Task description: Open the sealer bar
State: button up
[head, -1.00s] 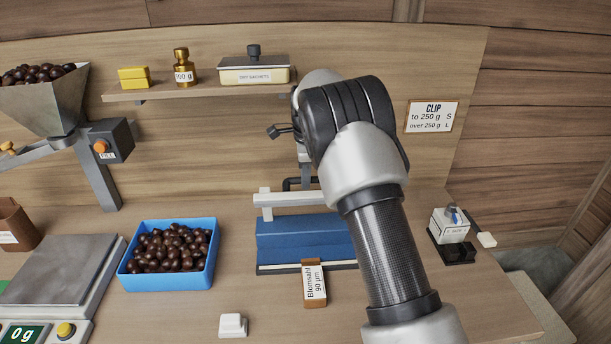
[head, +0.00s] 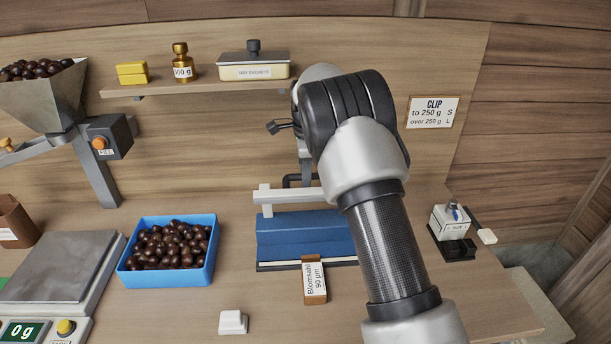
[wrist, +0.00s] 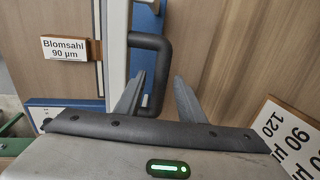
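In the wrist view the handle (wrist: 166,62) curves down towards my gripper (wrist: 158,88). The two fingers are apart, with the handle's lower end between them in the picture, nearer the left finger. I cannot tell whether they touch it. In the head view my arm hides most of my gripper and the sealer's right part.
A tag reading Blomsahl 90 µm (head: 314,281) stands at the sealer's front. A blue bin of chestnuts (head: 166,277) and a scale (head: 58,270) are to the left. A small white block (head: 233,321) lies in front. A shelf (head: 200,88) hangs above.

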jog(key=s+r, duration=0.3)
jog(key=r, duration=1.3)
jog(key=shift+s+r, duration=0.15)
jog(key=shift+r, duration=0.05)
